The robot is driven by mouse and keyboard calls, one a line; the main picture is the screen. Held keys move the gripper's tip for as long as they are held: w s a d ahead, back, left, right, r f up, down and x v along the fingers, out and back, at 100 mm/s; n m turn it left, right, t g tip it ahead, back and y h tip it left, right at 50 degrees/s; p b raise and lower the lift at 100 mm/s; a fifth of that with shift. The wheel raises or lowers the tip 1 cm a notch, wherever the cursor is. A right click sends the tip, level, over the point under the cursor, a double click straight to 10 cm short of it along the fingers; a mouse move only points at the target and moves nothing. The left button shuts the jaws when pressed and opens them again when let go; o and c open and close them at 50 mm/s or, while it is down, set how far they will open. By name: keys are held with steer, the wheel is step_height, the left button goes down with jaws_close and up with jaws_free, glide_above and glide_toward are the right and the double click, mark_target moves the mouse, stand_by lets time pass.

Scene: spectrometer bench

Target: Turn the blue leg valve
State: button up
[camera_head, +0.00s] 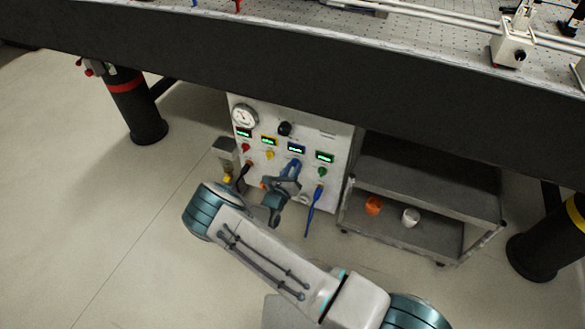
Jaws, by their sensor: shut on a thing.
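A white control panel (336,145) stands under the bench, with a row of small displays and coloured valves beneath them. The blue leg valve (295,166) is below the third display (296,149), and its blue handle slants down to the left. My gripper (289,179) is at this handle and shut on it. The gripper's fingers hide the handle's lower end. The red valve (246,148), yellow valve (270,155) and green valve (322,172) are beside it on the panel.
A blue hanging piece (313,208) is close to the right of my gripper. A grey cart (425,190) with an orange cup (373,205) and a white cup (411,217) stands right. The dark bench edge (300,70) overhangs. Floor at left is clear.

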steer(key=shift+n, duration=1.1)
steer(key=o, duration=1)
steer(key=shift+c, duration=0.2)
steer(key=p+v, duration=0.3)
steer(key=v, duration=1.1)
steer(key=shift+w+r, duration=0.1)
steer(key=shift+r, duration=0.05)
